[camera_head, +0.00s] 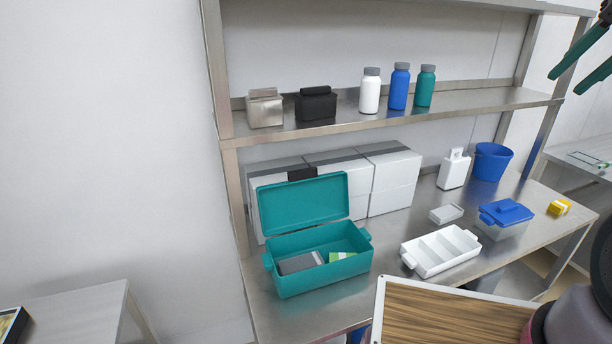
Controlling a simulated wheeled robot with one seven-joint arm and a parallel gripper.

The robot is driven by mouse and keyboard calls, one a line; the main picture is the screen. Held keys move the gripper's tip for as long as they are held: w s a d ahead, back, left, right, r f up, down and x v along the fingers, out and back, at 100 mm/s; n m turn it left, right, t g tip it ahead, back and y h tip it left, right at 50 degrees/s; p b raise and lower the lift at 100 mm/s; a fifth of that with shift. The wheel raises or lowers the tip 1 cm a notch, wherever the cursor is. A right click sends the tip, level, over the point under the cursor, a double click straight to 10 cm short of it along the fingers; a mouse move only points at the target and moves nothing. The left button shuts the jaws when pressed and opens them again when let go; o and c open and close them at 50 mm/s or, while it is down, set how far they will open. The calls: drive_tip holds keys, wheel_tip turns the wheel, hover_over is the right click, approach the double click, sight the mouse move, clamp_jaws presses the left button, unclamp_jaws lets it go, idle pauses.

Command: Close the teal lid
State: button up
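The teal lid (303,202) stands raised and tilted back from a teal box (319,272) on the steel table. The box is open toward me. A grey item (299,263) and a green-and-yellow item (342,256) lie inside it. My gripper (566,83) shows partly at the top right edge, cut off by the picture. Its two green fingers are apart, with nothing visible between them. It is far to the right of the box and lid in the picture, touching neither.
Pale boxes (396,188) stand close behind the lid. A white divided tray (440,251), a blue-lidded container (505,214) and a blue bucket (491,162) are to the right. A shelf (400,117) with bottles runs above. A wooden board (450,315) lies in front.

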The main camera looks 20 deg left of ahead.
drive_tip(key=shift+w+a+f, duration=0.35)
drive_tip(key=shift+w+a, duration=0.2)
drive_tip(key=shift+w, duration=0.1)
clamp_jaws()
drive_tip(key=w+a+f+n+g+y, duration=0.1)
drive_tip(key=w+a+f+g+y, duration=0.1)
drive_tip(key=w+a+f+y, duration=0.65)
drive_tip(key=w+a+f+g+y, duration=0.1)
drive_tip(key=w+a+f+g, duration=0.35)
drive_tip(key=a+f, duration=0.85)
drive_tip(key=w+a+f+n+y, duration=0.1)
drive_tip(key=w+a+f+y, duration=0.4)
drive_tip(key=w+a+f, duration=0.5)
drive_tip(key=shift+h, duration=0.25)
drive_tip(key=a+f, duration=0.1)
drive_tip(key=a, duration=0.2)
drive_tip(key=a+f, duration=0.1)
drive_tip(key=a, duration=0.7)
drive_tip(key=shift+s+f, duration=0.35)
drive_tip(key=shift+f, duration=0.05)
